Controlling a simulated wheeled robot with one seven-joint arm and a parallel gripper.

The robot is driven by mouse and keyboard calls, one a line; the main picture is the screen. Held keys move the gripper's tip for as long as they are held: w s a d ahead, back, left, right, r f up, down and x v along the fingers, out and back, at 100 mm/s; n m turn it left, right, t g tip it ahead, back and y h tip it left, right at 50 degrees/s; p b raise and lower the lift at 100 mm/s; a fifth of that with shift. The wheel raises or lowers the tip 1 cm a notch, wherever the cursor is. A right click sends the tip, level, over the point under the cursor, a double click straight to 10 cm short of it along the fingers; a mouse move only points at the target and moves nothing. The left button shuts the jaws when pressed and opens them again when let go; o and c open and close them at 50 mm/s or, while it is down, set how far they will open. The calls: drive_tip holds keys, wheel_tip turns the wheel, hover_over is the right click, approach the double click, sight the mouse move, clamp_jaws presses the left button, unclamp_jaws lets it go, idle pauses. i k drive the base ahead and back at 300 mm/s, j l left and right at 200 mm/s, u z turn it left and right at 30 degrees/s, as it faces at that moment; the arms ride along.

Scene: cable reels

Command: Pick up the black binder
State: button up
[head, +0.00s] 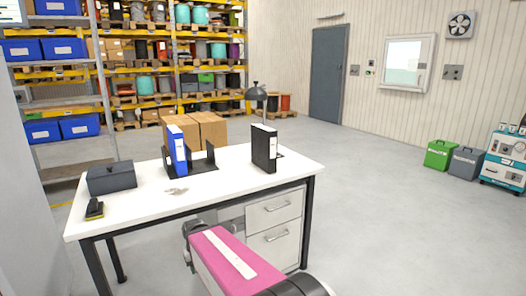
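The black binder (264,149) stands upright near the back right of the white desk (233,191). It has a white label on its spine. A blue binder (177,151) stands upright in a dark book holder (204,165) to its left, apart from it. My arm, with a pink cover, shows at the bottom centre in front of the desk drawers. I cannot make out my gripper's fingers in the head view.
A dark grey box (111,178) and a black-and-yellow tool (94,209) lie on the desk's left side, with keys (176,191) near the middle. The desk's front right is bare.

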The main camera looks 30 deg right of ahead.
sight(264, 139)
drive_tip(key=z, duration=0.7)
drive_tip(key=i+j, duration=0.05)
